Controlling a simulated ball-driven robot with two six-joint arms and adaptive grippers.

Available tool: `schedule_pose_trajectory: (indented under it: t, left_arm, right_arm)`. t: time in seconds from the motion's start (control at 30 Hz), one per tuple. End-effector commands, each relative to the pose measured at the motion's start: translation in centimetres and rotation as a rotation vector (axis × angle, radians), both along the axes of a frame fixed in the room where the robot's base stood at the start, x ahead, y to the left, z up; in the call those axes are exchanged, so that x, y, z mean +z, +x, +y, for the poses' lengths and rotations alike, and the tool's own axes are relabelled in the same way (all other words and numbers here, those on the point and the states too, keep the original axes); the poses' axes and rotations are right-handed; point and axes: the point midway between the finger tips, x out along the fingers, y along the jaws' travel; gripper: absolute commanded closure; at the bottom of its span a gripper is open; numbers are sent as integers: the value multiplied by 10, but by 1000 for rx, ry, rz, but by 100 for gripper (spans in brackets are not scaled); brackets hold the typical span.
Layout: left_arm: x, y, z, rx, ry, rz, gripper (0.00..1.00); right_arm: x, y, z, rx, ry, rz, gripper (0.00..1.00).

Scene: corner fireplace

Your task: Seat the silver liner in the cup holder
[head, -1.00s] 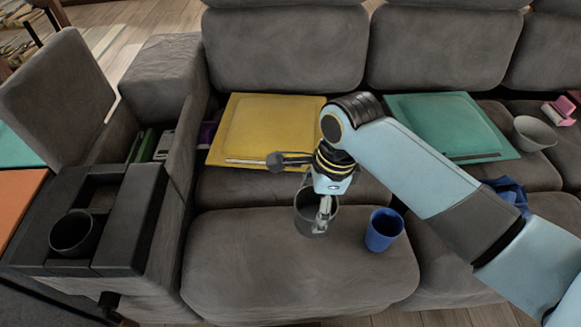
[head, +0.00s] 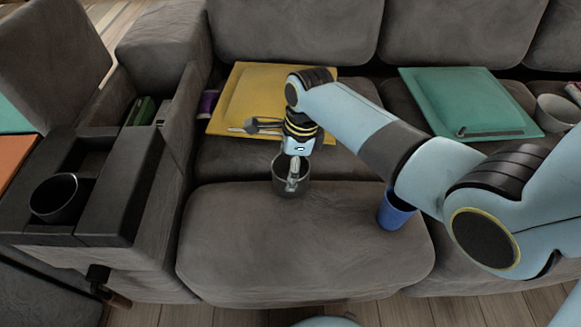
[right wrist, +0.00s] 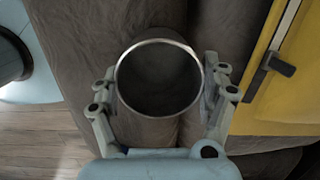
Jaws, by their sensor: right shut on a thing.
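The silver liner (head: 277,182) is a dark grey metallic cup with a bright rim, mouth up, at the back edge of the front seat cushion. My right gripper (head: 293,183) is shut on it. In the right wrist view the liner (right wrist: 160,80) sits between the two fingers (right wrist: 160,95), one on each side, and looks empty. I cannot tell whether its base clears the cushion. The cup holder (head: 58,198) is a round dark well with a lighter rim in the black armrest console at the left, apart from the liner. My left gripper is not in view.
A blue cup (head: 394,211) stands on the cushion, partly behind my right arm. A yellow tray (head: 262,95) and a teal tray (head: 465,98) lie on the sofa. A grey bowl (head: 556,113) is at the right. The raised armrest lid (head: 50,65) stands behind the console (head: 118,200).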

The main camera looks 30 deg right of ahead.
Motion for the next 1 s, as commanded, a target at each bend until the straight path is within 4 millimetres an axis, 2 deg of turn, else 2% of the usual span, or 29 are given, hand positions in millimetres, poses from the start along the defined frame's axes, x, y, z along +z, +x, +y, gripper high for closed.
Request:
schedule_pose_trajectory:
  t: [0.27, 0.3, 0.43, 0.77, 0.87, 1.0]
  left_arm:
    - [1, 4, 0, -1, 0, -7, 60]
    - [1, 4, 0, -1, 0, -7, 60]
    - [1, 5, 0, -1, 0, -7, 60]
    - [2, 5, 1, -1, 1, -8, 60]
    - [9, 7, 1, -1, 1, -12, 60]
    - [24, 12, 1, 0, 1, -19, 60]
  right_arm:
    - [-1, 1, 0, 0, 0, -2, 55]
    - [0, 1, 0, 1, 0, -2, 17]
    - [0, 1, 0, 1, 0, -2, 0]
    - [3, 1, 0, 1, 0, -2, 0]
    - [17, 0, -2, 0, -1, -5, 0]
    - [48, -2, -6, 1, -2, -7, 0]
